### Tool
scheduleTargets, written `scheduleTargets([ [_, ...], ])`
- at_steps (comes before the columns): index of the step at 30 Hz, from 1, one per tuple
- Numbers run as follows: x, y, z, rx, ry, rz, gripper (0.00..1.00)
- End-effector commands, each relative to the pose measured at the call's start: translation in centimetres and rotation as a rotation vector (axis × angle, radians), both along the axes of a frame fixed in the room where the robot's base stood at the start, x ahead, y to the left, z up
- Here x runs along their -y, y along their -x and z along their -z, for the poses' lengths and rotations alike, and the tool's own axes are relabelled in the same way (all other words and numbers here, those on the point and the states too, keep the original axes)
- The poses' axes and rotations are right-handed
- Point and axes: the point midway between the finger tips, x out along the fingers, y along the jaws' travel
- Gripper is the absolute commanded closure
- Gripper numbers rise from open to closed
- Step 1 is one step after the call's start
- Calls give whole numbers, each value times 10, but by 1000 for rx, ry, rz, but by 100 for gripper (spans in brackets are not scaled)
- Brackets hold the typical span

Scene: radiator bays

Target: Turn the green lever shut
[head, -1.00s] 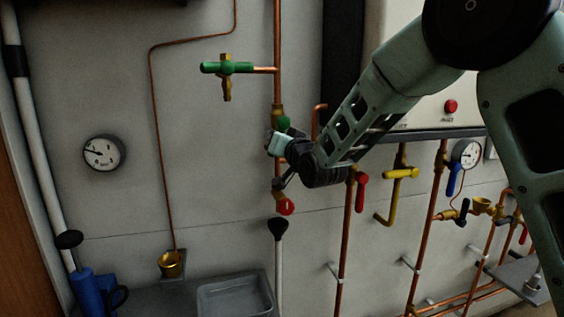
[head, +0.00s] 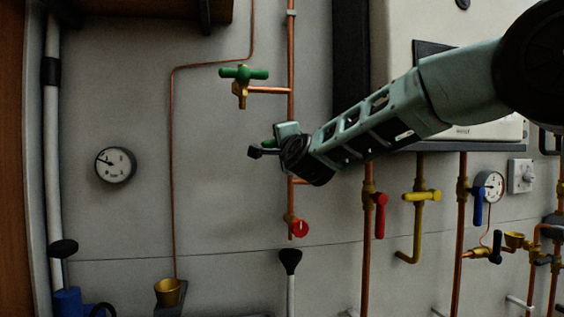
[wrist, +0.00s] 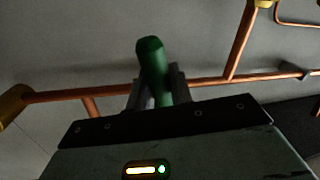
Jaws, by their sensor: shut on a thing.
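The green lever (head: 268,143) is on the upright copper pipe left of the boiler, in the head view. It points left, across the pipe, and is partly hidden by my gripper. My gripper (head: 262,149) is shut on it. In the wrist view the green lever (wrist: 151,60) stands between the two grey fingers (wrist: 156,88), roughly square to the copper pipe behind it. The valve body is hidden by my gripper. A second green handle (head: 243,73), on a brass tap, is higher up on a side branch and is not touched.
A red valve (head: 298,227) is below my gripper on the same pipe. Red (head: 380,215) and yellow (head: 421,196) levers hang to the right, under the white boiler (head: 390,25). A gauge (head: 115,165) is on the wall at left.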

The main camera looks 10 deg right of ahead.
Motion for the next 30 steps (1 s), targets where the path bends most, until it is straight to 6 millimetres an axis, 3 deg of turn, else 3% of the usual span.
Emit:
scheduleTargets([
  [13,-1,0,-9,0,-236,1,100],
  [30,0,0,-12,0,-272,3,100],
])
